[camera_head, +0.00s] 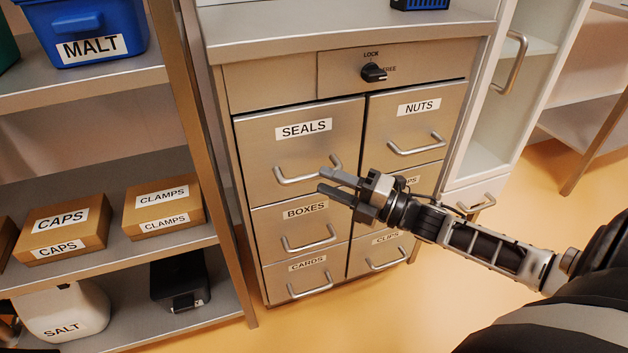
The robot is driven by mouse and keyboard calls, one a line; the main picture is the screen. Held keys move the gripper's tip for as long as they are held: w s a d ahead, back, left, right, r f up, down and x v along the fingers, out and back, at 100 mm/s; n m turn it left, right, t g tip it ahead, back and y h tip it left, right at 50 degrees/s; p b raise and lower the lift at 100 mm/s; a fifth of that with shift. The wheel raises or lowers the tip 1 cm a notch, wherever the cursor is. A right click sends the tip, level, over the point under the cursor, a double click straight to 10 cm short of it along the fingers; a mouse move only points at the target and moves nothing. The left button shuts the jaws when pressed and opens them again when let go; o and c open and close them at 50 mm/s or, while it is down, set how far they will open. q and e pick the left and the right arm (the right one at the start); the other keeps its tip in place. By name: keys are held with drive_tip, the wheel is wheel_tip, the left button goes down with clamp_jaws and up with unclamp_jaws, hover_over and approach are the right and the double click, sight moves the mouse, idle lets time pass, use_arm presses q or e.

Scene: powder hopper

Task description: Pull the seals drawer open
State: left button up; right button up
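The seals drawer (262,152) is the upper left drawer of a grey metal cabinet. Its front looks flush with its neighbours, so it appears closed. Its bar handle (300,180) runs across the lower right part of the front. My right gripper (323,180) reaches in from the right, with its two fingers apart and a gap between them. A black knob (374,72) marked LOCK and FREE sits above the drawers. My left gripper is not seen.
The nuts drawer (420,108) is right of the seals drawer, and the boxes drawer (285,228) is below it. My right arm covers part of the right column. A shelf (130,262) with boxes stands at left. Floor is clear in front.

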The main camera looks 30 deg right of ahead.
sight(314, 174)
drive_tip(key=shift+x, duration=1.95)
clamp_jaws()
